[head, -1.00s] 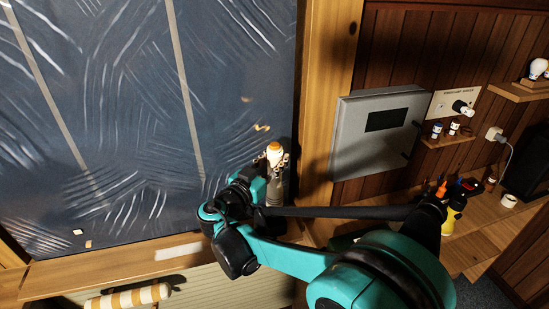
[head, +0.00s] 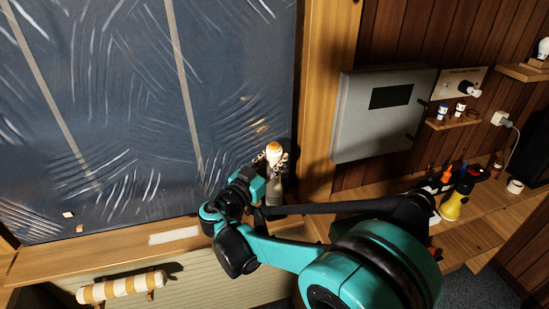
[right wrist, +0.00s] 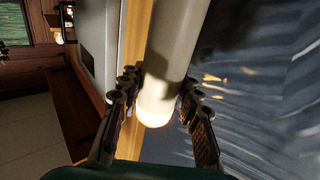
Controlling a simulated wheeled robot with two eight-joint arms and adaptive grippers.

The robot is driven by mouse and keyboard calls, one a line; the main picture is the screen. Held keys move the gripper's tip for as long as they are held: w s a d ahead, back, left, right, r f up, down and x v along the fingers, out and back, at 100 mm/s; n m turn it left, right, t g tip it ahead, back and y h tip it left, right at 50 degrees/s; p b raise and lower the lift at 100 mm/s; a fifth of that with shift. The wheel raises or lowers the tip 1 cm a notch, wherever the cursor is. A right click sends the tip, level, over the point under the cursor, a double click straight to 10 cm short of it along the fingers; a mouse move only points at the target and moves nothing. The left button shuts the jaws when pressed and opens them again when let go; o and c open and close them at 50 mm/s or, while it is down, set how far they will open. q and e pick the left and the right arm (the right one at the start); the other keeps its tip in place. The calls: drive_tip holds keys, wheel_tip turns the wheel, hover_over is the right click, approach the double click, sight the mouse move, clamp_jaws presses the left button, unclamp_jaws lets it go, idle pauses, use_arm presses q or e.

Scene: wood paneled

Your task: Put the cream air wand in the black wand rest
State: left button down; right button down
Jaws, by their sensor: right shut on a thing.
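My left gripper is not in view.
The wooden bench (head: 485,212) at right holds a yellow flashlight (head: 454,206) and a white cup (head: 515,187). A grey panel box (head: 378,130) and a small shelf of bottles (head: 454,122) are on the wall. A striped roll (head: 122,287) is at lower left.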

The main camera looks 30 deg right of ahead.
drive_tip(key=shift+f, duration=0.35)
idle(0.4)
drive_tip(key=c, duration=1)
unclamp_jaws()
drive_tip(key=o, duration=0.3)
drive_tip(key=v, duration=1.2)
